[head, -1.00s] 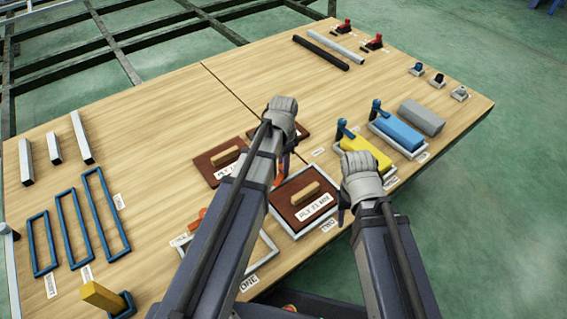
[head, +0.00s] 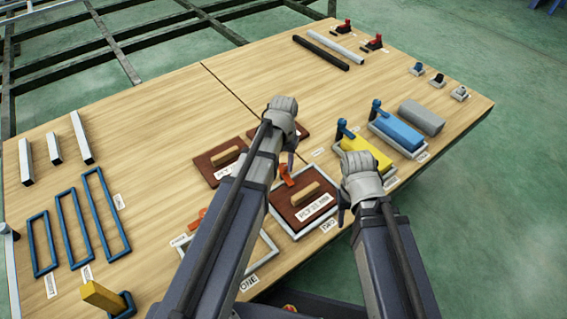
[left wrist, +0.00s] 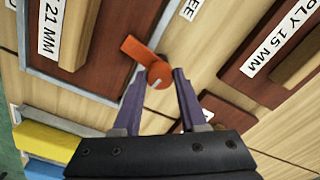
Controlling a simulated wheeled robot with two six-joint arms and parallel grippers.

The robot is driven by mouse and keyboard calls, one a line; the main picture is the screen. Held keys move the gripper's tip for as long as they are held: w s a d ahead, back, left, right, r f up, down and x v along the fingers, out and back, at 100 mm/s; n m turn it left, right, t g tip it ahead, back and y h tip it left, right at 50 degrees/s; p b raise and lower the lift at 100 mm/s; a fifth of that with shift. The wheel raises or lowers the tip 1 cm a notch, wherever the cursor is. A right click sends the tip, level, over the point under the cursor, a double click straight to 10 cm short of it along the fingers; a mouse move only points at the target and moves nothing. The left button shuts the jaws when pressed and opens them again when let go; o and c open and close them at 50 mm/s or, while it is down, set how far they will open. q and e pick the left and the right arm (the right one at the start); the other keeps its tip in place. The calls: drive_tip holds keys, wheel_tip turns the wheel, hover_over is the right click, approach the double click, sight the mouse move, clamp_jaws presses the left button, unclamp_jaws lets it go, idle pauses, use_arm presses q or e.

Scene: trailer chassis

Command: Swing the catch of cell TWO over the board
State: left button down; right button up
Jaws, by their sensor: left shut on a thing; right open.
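The brown board marked PLY 21 MM (head: 304,200) lies in the pale frame of cell TWO (head: 284,228), with a wooden grip bar (head: 305,194) on top. The orange catch (head: 285,173) sits at the frame's far edge, and its arm reaches over the board's edge. In the left wrist view the catch (left wrist: 138,50) points to the upper left across the frame rim. My left gripper (left wrist: 160,76) is shut on the catch at its pivot end. In the head view the left gripper (head: 290,157) partly shows above it. My right gripper (head: 343,212) is open and empty, right of the board.
An empty pale frame (head: 262,262) marked ONE is nearer, partly behind my left arm. Other ply boards (head: 222,165) lie beyond. Yellow (head: 363,156) and blue (head: 397,133) blocks in frames with blue catches stand to the right. Blue frames (head: 72,224) lie at left.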

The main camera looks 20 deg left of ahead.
sight(283, 166)
use_arm(q)
drive_tip(key=shift+n, duration=1)
drive_tip(key=shift+c, duration=2.2)
unclamp_jaws()
drive_tip(key=shift+r, duration=0.1)
wheel_tip(283, 166, up, 8)
drive_tip(key=p, duration=0.8)
drive_tip(key=shift+f, duration=0.2)
